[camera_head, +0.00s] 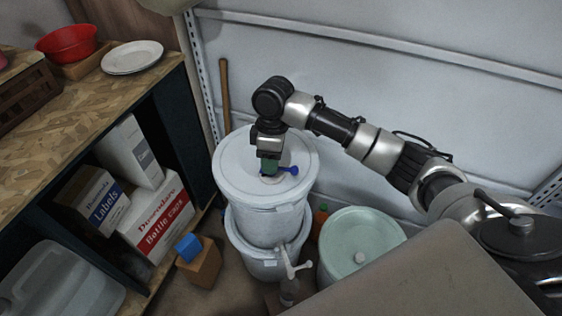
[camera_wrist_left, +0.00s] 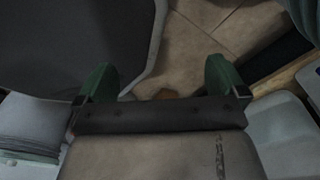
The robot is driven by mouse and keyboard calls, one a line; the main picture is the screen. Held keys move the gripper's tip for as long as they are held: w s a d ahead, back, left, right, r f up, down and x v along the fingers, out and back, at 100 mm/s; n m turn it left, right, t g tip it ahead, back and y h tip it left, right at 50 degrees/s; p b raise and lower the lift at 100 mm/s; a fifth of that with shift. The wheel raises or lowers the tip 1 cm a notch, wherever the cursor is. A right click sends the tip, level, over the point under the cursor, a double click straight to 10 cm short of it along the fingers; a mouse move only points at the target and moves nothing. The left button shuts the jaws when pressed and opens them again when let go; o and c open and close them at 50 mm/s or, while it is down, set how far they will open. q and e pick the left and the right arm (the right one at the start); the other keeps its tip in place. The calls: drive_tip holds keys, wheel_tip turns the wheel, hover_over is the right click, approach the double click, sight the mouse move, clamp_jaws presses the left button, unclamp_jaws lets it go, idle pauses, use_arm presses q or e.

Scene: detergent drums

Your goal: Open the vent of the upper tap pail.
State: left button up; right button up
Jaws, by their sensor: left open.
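The upper tap pail (camera_head: 262,208) is white with a flat round lid, stacked upright on a lower white pail (camera_head: 243,255). A blue vent piece (camera_head: 291,170) shows on the lid, right beside my right gripper (camera_head: 268,168). The right gripper points down at the lid centre with its green fingers at the vent, hiding part of it. I cannot tell whether these fingers are shut on it. My left gripper (camera_wrist_left: 160,82) is open and empty in the left wrist view, its green fingers wide apart above the floor. It does not show in the head view.
A white tap (camera_head: 291,264) sticks out at the pails' front right. A pale green lidded drum (camera_head: 360,244) stands to the right. A shelf (camera_head: 110,98) with boxes is at left; a brown box (camera_head: 200,262) with a blue block (camera_head: 188,247) sits on the floor. The wall is behind.

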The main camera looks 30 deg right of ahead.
wheel_tip(320, 180, up, 6)
hover_over(281, 162)
drive_tip(key=s, duration=0.2)
drive_tip(key=f, duration=0.3)
drive_tip(key=s+a+f, duration=0.1)
drive_tip(key=f, duration=0.6)
drive_tip(key=shift+s+a+f, duration=0.4)
